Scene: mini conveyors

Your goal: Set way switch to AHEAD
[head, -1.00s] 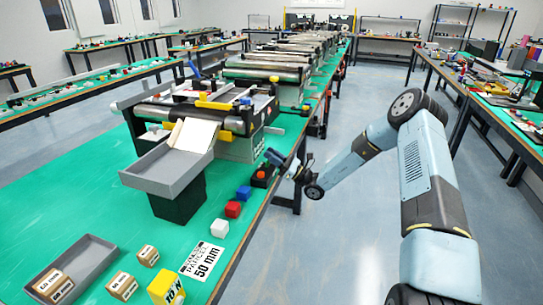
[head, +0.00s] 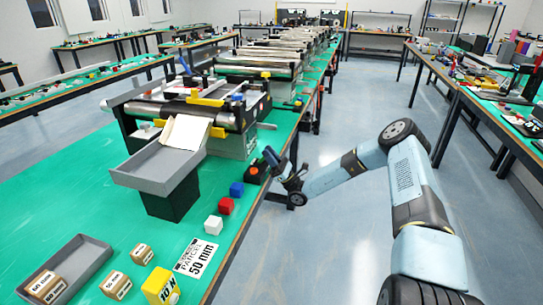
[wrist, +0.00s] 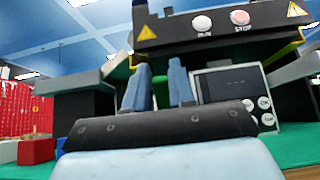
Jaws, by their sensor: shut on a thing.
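A small black box with an orange-red part on top (head: 255,170), which looks like the way switch, sits at the right edge of the green bench, beside the conveyor. My gripper (head: 272,158) is right at it, with its blue fingers at the box's right side. In the wrist view my gripper (wrist: 158,88) has its two blue fingers a little apart, with a narrow gap between them. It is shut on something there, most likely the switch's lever. The lever itself and its setting cannot be made out.
The conveyor's black panel with RUN and STOP buttons (wrist: 222,24) stands close ahead. A grey box with a screen and round buttons (wrist: 232,88) is at right. The aisle floor is clear.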

